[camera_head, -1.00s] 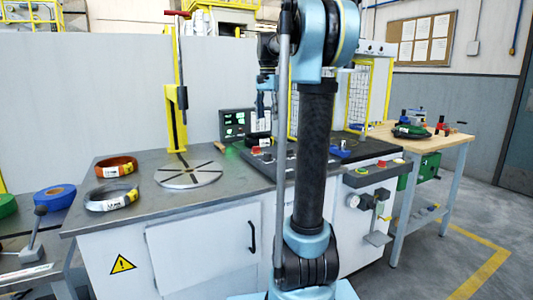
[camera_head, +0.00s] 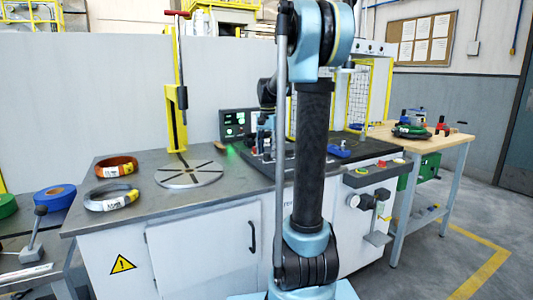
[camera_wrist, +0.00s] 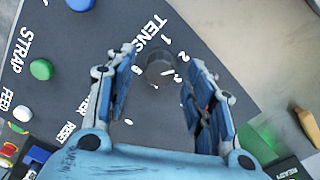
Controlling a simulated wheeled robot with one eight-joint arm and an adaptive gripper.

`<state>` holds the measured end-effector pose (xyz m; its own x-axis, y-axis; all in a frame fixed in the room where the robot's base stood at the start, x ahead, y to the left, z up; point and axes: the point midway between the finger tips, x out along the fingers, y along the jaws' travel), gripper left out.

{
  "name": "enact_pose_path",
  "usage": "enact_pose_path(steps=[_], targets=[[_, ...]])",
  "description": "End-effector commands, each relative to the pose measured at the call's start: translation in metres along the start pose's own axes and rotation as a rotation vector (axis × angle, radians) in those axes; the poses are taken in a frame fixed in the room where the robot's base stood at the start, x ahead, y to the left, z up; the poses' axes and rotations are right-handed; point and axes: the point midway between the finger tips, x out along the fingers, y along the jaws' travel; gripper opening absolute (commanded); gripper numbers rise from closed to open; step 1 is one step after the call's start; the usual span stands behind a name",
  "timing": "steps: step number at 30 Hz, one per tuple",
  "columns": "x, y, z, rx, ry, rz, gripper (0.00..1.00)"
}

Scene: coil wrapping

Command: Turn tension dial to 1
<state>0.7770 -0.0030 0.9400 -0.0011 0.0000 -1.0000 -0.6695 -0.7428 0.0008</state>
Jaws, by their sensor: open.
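The tension dial (camera_wrist: 158,67) is a dark round knob on the grey control panel (camera_wrist: 205,30) in the wrist view. A partly covered "TENS" label and white numbers stand around it, with 1 and 2 above and to its right and 5 to its left. Where its pointer stands is unclear. My gripper (camera_wrist: 163,58) is open, with one finger on either side of the dial. I cannot tell whether either finger touches it. In the head view my gripper (camera_head: 264,128) is over the panel, and my arm hides the dial.
Orange (camera_head: 115,167) and silver (camera_head: 111,197) coils lie beside the round turntable (camera_head: 188,174).

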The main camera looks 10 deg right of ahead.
Motion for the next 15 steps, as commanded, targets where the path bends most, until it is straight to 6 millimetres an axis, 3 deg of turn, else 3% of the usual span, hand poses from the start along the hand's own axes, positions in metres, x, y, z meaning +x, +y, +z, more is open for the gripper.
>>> enact_pose_path(steps=[12,15], targets=[[0.0071,0.0001,-0.0001,0.0,0.0,0.0,0.49],[0.007,0.0001,-0.0001,0.0,0.0,0.0,0.26]])
